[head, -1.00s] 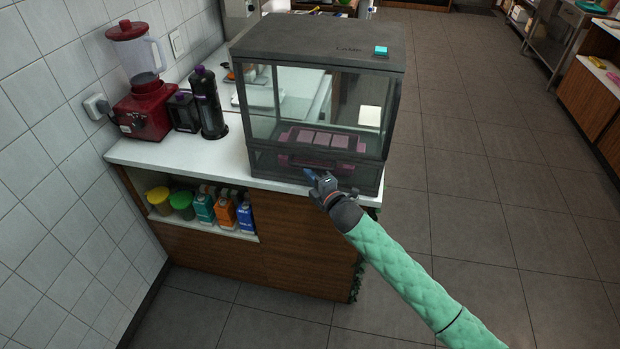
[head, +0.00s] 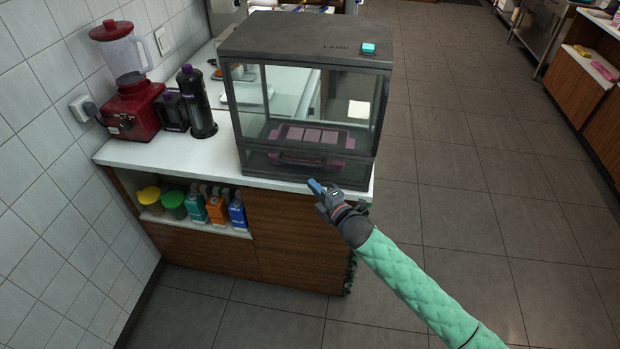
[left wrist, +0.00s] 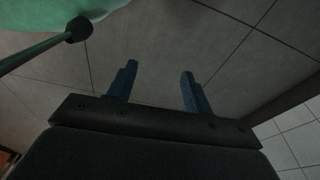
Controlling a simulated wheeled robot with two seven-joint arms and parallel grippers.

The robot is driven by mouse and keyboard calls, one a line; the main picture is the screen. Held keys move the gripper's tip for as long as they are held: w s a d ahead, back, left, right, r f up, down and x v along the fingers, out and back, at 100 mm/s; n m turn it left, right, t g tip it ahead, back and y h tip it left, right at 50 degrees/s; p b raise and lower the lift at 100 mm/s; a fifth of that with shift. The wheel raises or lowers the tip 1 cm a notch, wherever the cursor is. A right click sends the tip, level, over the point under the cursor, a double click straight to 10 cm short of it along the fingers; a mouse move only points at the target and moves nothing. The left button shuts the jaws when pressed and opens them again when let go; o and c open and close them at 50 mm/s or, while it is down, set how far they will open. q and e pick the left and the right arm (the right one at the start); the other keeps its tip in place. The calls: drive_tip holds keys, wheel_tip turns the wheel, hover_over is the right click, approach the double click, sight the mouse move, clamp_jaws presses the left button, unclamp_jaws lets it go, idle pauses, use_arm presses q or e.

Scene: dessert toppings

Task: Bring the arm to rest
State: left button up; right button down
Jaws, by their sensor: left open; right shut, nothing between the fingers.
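My right arm, in a green quilted sleeve, comes in from the lower right of the head view. Its gripper (head: 316,187) is shut and empty, just in front of the lower front of the glass display case (head: 305,45). I cannot tell whether its fingertips touch the case. My left gripper (left wrist: 158,88) shows only in the left wrist view. Its two blue fingers are spread apart with nothing between them, above the grey tiled floor.
The case stands on a white counter (head: 168,158) and holds a pink tray (head: 345,143) with pink blocks. A red blender (head: 130,100) and a black bottle (head: 196,105) stand left of it. The floor (head: 480,230) at right is clear.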

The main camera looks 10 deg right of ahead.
drive_tip(key=s+d+f+m+g+h, duration=0.2)
drive_tip(key=s+d+f+m, duration=0.15)
drive_tip(key=f, duration=0.85)
drive_tip(key=s+d+f+m+g+h+b, duration=0.1)
drive_tip(key=s+d+f+m+g+h, duration=0.3)
drive_tip(key=f, duration=0.8)
drive_tip(key=s+d+f+m+h, duration=0.15)
drive_tip(key=s+f+m, duration=0.4)
drive_tip(key=f, duration=0.65)
use_arm(q)
drive_tip(key=shift+g, duration=0.3)
drive_tip(key=r, duration=0.1)
drive_tip(key=d+r+b, duration=0.1)
drive_tip(key=w+r, duration=0.1)
drive_tip(key=r, duration=0.1)
drive_tip(key=shift+d, duration=0.3)
use_arm(e)
drive_tip(key=s+d+f+m+g, duration=0.1)
drive_tip(key=s+f+m+g, duration=0.3)
drive_tip(key=s+f, duration=0.7)
drive_tip(key=s+d+f+m+g, duration=0.1)
drive_tip(key=s+f+m+g, duration=0.3)
drive_tip(key=s+f, duration=0.7)
drive_tip(key=s+h, duration=0.1)
drive_tip(key=s, duration=0.8)
drive_tip(key=shift+d+f+m, duration=0.15)
drive_tip(key=shift+f+m, duration=0.15)
drive_tip(key=shift+f, duration=0.05)
use_arm(q)
drive_tip(key=shift+w, duration=0.15)
